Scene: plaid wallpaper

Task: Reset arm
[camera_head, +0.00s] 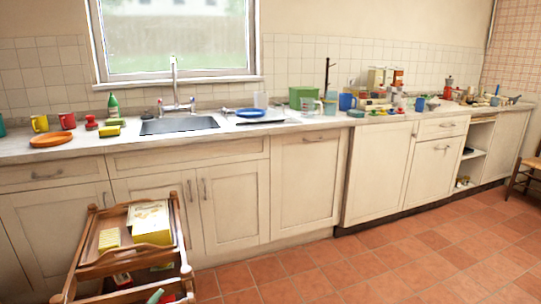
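Neither of my grippers and neither of my arms shows in the head view. I cannot see whether they are open, shut or holding anything. The view shows a kitchen counter (233,134) along the wall, with a sink (180,125) below the window. A wooden cart (88,273) stands at the lower left, with a yellow and white box (150,222) on its upper tray.
Cream cabinets (305,182) run under the counter. An orange plate (51,140), a red mug (67,120), a blue plate (250,113) and a green bin (303,97) stand on it. A chair (524,173) is at the far right. The tiled floor (400,262) is clear.

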